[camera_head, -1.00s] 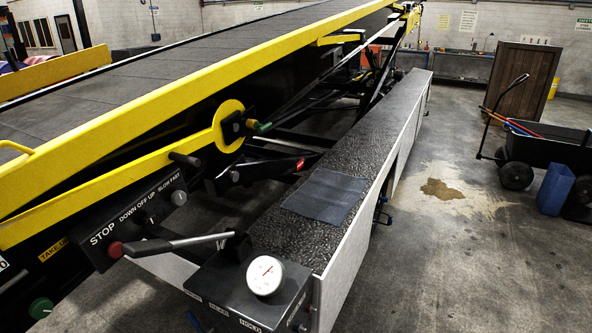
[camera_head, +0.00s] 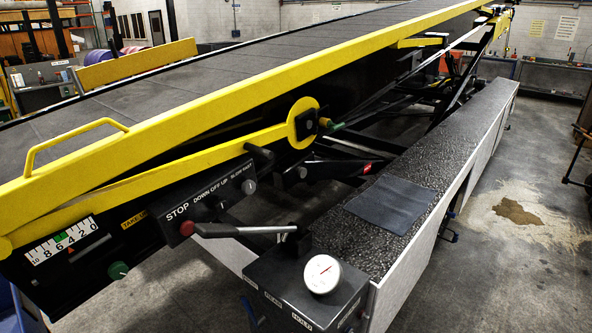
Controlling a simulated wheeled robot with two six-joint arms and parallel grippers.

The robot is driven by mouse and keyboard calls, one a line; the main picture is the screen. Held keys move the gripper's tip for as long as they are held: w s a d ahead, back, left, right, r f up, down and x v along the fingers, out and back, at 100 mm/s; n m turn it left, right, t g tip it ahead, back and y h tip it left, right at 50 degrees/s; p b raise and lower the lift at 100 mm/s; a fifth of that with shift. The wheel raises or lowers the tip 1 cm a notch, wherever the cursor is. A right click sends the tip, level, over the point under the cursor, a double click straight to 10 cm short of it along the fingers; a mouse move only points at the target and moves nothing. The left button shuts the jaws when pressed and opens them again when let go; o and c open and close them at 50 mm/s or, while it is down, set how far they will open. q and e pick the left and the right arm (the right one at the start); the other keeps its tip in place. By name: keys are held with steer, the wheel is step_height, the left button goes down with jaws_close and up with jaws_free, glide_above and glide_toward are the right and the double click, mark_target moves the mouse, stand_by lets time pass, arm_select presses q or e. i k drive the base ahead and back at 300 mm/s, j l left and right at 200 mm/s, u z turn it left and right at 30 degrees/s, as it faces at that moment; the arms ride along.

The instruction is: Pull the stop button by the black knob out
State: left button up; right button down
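The control panel (camera_head: 212,198) carries the word STOP at its left end, with DOWN OFF UP and SLOW FAST labels further right. A red round shape (camera_head: 187,229) shows just below STOP. A grey knob (camera_head: 249,187) sits under SLOW FAST. Neither gripper is in view.
The lever rises from a dark box with a white dial (camera_head: 322,274). A green knob (camera_head: 118,270) and a numbered scale (camera_head: 62,240) are left of the panel. A yellow rail (camera_head: 180,137) runs above. Open floor (camera_head: 480,265) lies at right.

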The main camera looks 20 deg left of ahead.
mark_target(186, 228)
steer(key=k+u, duration=0.15)
steer(key=u, duration=1.05)
